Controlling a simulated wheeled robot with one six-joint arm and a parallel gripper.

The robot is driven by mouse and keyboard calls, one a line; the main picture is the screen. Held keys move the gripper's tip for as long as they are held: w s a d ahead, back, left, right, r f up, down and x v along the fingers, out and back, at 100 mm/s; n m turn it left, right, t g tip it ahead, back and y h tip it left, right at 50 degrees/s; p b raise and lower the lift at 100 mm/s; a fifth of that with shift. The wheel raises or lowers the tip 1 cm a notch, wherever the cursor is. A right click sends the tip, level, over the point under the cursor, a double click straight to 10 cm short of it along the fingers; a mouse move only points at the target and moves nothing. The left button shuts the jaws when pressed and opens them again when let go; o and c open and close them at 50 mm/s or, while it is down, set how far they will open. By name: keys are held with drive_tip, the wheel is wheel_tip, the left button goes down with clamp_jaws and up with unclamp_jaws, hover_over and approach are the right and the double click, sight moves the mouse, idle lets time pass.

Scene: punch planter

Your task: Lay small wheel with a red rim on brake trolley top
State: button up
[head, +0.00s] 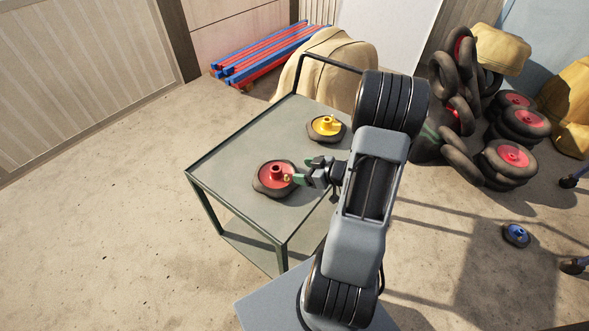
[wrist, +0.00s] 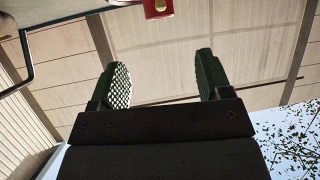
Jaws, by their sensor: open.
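The small wheel with a red rim (head: 273,174) lies flat on the brake trolley top (head: 238,150), near its front middle. Its dark tyre rests on the grey-green surface. My gripper (head: 296,180) is just right of the red hub, close above the wheel's right side; whether it touches cannot be told. In the wrist view my gripper (wrist: 162,82) is open, with two green textured fingers apart and nothing between them. A small piece of red rim with a brass part (wrist: 157,8) shows at the top edge there.
A small wheel with a yellow rim (head: 326,126) lies farther back on the trolley top. A blue-rimmed wheel (head: 516,235) lies on the floor at right. Stacked red-rimmed wheels (head: 511,155) and tan sacks (head: 500,48) stand behind. The left floor (head: 110,220) is clear.

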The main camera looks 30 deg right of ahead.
wheel_tip(320, 180, up, 12)
drive_tip(key=w+m+g+h, duration=0.2)
drive_tip(key=m+h, duration=0.2)
drive_tip(key=h, duration=0.6)
drive_tip(key=s+a+r+m+g+y, duration=0.1)
drive_tip(key=s+a+r+g+y, duration=0.1)
drive_tip(key=s+a, duration=0.4)
drive_tip(key=s+a+r+g+y, duration=0.1)
drive_tip(key=s+a+r+g, duration=0.1)
drive_tip(key=s+a, duration=0.5)
drive_tip(key=a+g, duration=0.1)
drive_tip(key=a, duration=0.2)
drive_tip(key=shift+r+m+g+y, duration=0.3)
drive_tip(key=shift+r+m+y, duration=0.1)
drive_tip(key=shift+s, duration=0.1)
drive_tip(key=shift+d+r+p, duration=0.1)
drive_tip(key=shift+r+p, duration=1.05)
drive_tip(key=shift+r, duration=0.15)
